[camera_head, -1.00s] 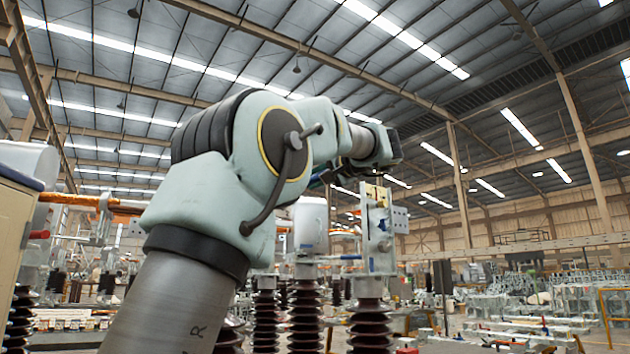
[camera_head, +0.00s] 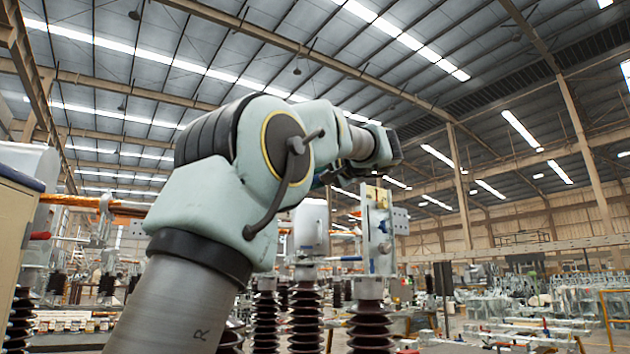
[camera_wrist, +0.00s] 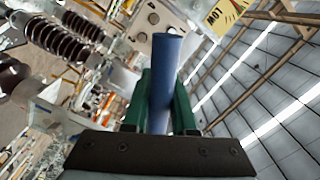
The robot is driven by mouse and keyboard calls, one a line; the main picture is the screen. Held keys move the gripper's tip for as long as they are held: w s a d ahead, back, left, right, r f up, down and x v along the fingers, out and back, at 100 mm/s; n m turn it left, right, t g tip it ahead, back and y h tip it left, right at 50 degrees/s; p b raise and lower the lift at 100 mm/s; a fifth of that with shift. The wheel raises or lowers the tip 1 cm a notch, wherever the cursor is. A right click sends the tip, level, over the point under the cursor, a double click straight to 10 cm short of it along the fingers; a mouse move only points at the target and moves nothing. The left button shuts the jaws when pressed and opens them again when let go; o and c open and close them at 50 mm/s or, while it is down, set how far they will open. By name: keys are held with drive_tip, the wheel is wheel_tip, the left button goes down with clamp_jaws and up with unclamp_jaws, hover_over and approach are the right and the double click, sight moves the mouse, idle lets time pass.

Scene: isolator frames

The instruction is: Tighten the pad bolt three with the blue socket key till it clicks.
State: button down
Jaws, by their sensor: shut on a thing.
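In the wrist view my gripper (camera_wrist: 158,105) has its two green fingers shut on the blue socket key (camera_wrist: 167,62), a plain blue cylinder. The key points up the picture, past the fingertips. The upright metal plate of the isolator (camera_head: 377,230) stands right of centre in the head view, on a brown ribbed insulator (camera_head: 370,325). In the wrist view a panel with round holes or bolt heads (camera_wrist: 160,22) lies beyond the key's end. I cannot tell which bolt is number three.
More ribbed insulators (camera_head: 306,325) stand left of the plate. A cream cabinet (camera_head: 14,235) stands at the head view's left edge. A yellow rail (camera_head: 603,318) is at the far right.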

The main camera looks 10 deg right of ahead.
drive_tip(key=shift+x, duration=1)
drive_tip(key=m+p, duration=0.2)
drive_tip(key=m, duration=0.1)
drive_tip(key=shift+r, duration=0.2)
drive_tip(key=m+p, duration=0.3)
drive_tip(key=m, duration=0.3)
drive_tip(key=shift+r, duration=0.1)
drive_tip(key=shift+m+p, duration=2.05)
drive_tip(key=shift+m, duration=0.85)
drive_tip(key=shift+d+r+m+p, duration=0.1)
drive_tip(key=shift+m+p, duration=1.85)
drive_tip(key=shift+m, duration=0.15)
